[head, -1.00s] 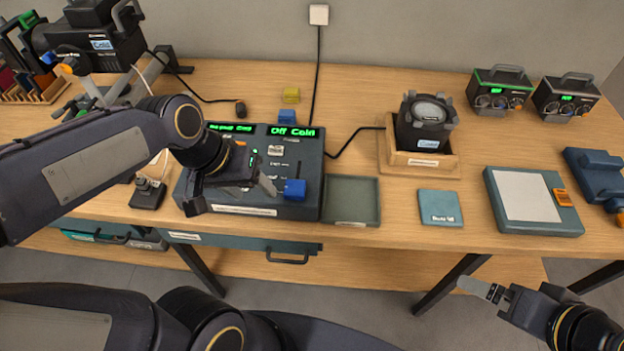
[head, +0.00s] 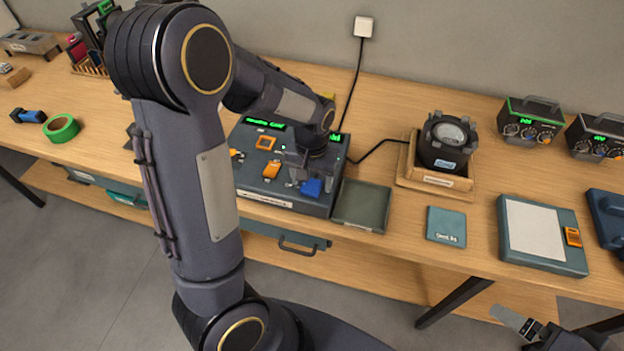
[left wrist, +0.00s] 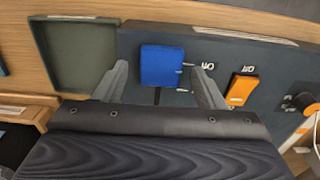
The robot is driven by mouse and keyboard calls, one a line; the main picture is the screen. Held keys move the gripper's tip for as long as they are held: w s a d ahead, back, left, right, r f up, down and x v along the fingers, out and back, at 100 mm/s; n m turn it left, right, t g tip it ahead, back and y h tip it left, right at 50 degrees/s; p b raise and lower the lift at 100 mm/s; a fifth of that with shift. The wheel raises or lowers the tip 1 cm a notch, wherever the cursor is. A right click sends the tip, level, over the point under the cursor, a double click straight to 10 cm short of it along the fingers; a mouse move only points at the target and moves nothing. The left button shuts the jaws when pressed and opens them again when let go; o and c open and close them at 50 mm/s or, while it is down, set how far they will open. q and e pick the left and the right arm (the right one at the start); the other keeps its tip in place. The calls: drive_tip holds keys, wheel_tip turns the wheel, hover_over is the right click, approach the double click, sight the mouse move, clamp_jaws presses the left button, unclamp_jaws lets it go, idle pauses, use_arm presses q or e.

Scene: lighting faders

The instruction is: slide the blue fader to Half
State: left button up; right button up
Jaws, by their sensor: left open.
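The blue fader (head: 312,187) is a blue block near the front right corner of the dark fader console (head: 262,196). In the left wrist view the blue fader (left wrist: 162,66) stands by an "Off" mark, with a short dark slot showing below it. My left gripper (left wrist: 159,72) is open, with one finger on each side of the blue fader in the picture; gaps show between it and both fingers. In the head view my left gripper (head: 303,178) is over the console beside the blue fader, partly hidden by its wrist. My right gripper (head: 516,320) is at the bottom right, away from the console.
Orange faders (head: 270,170) stand left of the blue one; the closest also shows in the left wrist view (left wrist: 241,90). A shallow green-grey tray (head: 362,206) adjoins the console on the right. A teal pad (head: 446,225) lies farther right. My left arm hides part of the table.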

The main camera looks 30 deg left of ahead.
use_arm(q)
drive_tip(key=shift+f, duration=0.5)
drive_tip(key=shift+c, duration=0.4)
